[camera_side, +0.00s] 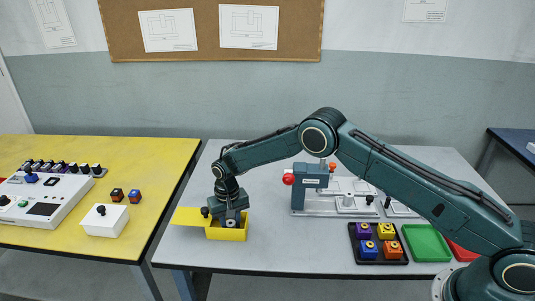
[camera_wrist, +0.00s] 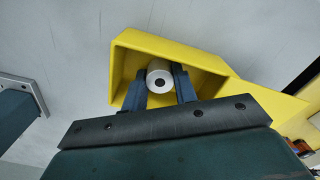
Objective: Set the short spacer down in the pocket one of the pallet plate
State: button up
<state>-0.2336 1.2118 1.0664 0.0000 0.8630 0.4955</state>
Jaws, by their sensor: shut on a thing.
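The short spacer (camera_wrist: 160,74), a pale cylinder with a dark centre hole, is between the two fingers of my gripper (camera_wrist: 160,85) in the wrist view. My gripper is shut on it, inside the open yellow box (camera_wrist: 120,72). In the side view my gripper (camera_side: 231,219) reaches down into the same yellow box (camera_side: 228,234), whose wall hides the fingertips. I cannot tell whether the spacer touches the box floor. I cannot make out for certain which thing is the pallet plate; a black tray (camera_side: 379,259) with several coloured blocks stands at the right.
A green tray (camera_side: 426,243) and a red tray (camera_side: 461,252) lie at the right. The yellow table (camera_side: 60,148) at the left holds a control panel and white box. Grey table is clear behind the box.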

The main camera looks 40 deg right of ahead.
aim_at(231, 223)
jog(key=shift+r, duration=3.4)
jog(key=shift+r, duration=0.1)
notch_tip(231, 223, up, 23)
jog(key=s+d+n, duration=0.3)
jog(key=s+d, duration=1.1)
jog(key=s, duration=0.5)
notch_tip(231, 223, down, 18)
jog(key=shift+r, duration=0.1)
